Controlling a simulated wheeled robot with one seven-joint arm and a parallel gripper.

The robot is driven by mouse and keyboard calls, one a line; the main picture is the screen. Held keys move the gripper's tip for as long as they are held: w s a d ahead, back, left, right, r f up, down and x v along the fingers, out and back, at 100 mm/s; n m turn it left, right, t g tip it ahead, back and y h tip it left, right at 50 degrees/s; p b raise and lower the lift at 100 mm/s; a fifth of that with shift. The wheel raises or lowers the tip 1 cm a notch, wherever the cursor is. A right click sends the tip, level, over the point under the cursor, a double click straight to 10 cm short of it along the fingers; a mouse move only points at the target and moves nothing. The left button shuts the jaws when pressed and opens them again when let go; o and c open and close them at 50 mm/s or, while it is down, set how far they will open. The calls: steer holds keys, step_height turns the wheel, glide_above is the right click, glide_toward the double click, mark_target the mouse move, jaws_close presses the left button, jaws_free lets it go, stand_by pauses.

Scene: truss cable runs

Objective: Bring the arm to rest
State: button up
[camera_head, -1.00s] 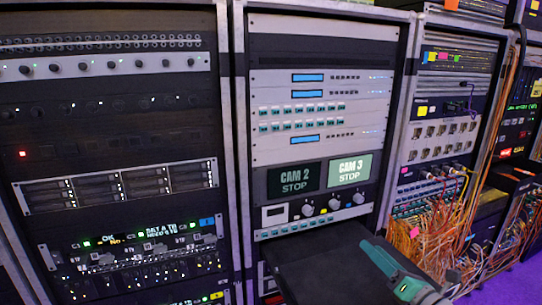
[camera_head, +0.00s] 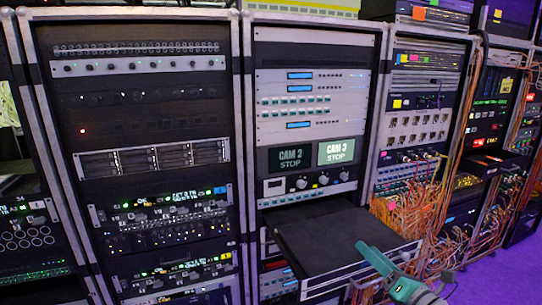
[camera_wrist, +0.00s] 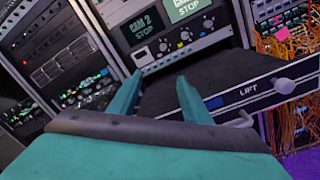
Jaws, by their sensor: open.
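My gripper (camera_head: 372,254) shows in the head view at the lower right, in front of the middle rack and over the right part of a pulled-out black drawer (camera_head: 335,238). In the wrist view my gripper (camera_wrist: 158,84) has its two teal fingers apart, with nothing between them. Whether a finger touches the drawer cannot be told. The rest of my arm is mostly out of the head view.
The middle rack (camera_head: 250,150) carries screens reading CAM 2 and CAM 3 (camera_head: 336,152) above the drawer. Orange cables (camera_head: 425,215) hang in a tangle right of the drawer, close to my arm. Purple floor (camera_head: 500,280) is open at the lower right.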

steer(key=a+r+m+t+y, duration=0.2)
steer(key=a+r+m+y, duration=0.15)
steer(key=a, duration=0.65)
steer(key=a+r+m+t+y, duration=0.2)
steer(key=a+r, duration=0.3)
steer(key=a, duration=0.4)
steer(key=s+a+f+m+t+h, duration=0.1)
steer(key=s+a+m+t+h, duration=0.5)
steer(key=m, duration=0.6)
steer(key=s+a+f+m+g+h, duration=0.3)
steer(key=s+f+m+h, duration=0.2)
steer(key=s+f+m, duration=0.45)
steer(key=s+a+f+m+g+h, duration=0.35)
steer(key=s+f+m, duration=0.35)
steer(key=s+f, duration=0.6)
steer(key=s+d+f+g+y, duration=0.1)
steer(key=s+d+f+g, duration=0.1)
steer(key=s+f, duration=0.3)
steer(key=s+d+f+g+y, duration=0.1)
steer(key=s+f, duration=0.4)
steer(key=s, duration=0.9)
steer(key=shift+d+f+n+g, duration=0.25)
steer(key=shift+d+g, duration=0.45)
steer(key=shift+g, duration=0.45)
